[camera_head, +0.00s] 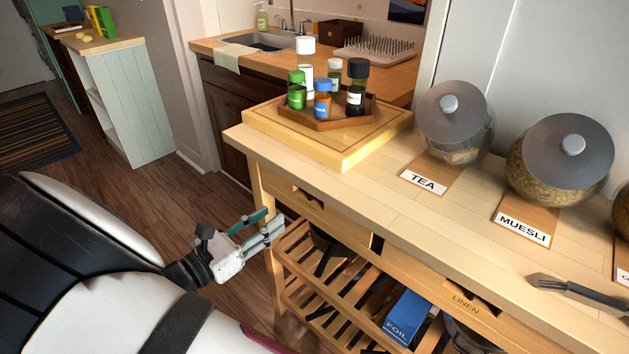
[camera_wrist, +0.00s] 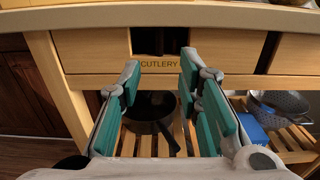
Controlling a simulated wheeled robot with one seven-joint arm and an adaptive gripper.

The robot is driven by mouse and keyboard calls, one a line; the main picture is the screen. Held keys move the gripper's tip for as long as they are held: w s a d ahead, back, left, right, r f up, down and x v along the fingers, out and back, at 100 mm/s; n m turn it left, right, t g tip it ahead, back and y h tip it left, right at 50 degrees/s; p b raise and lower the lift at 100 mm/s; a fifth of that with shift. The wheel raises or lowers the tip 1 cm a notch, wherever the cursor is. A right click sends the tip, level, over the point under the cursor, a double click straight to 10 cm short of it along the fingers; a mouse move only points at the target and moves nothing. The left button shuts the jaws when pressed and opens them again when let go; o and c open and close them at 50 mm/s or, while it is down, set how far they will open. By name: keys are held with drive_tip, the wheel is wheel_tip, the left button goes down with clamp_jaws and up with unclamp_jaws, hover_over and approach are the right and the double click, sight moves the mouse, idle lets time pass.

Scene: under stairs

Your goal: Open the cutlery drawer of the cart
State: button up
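The cutlery drawer (camera_head: 318,210) is at the left end of the wooden cart's (camera_head: 395,215) long front. In the wrist view, its pale front (camera_wrist: 90,50) carries the word CUTLERY and has a dark cut-out handle (camera_wrist: 160,40) at its top middle. The drawer looks shut. My gripper (camera_head: 268,224) is just in front of the cart's left end, pointing at it. In the wrist view, my gripper (camera_wrist: 160,72) is open and empty, its teal-padded fingers spread below and around the cut-out. I cannot tell whether a fingertip touches the drawer front.
A second drawer marked LINEN (camera_head: 466,303) is to the right. Slatted shelves below hold a dark pan (camera_wrist: 150,108) and a blue FOIL box (camera_head: 408,314). The cart top carries a hexagonal tray (camera_head: 350,118) of bottles and several jars. Wooden floor (camera_head: 215,255) lies left of the cart.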

sight(311, 198)
drive_tip(key=b+x, duration=0.1)
drive_tip(key=x, duration=1.2)
drive_tip(key=shift+w+d, duration=0.2)
drive_tip(key=shift+w, duration=0.05)
clamp_jaws()
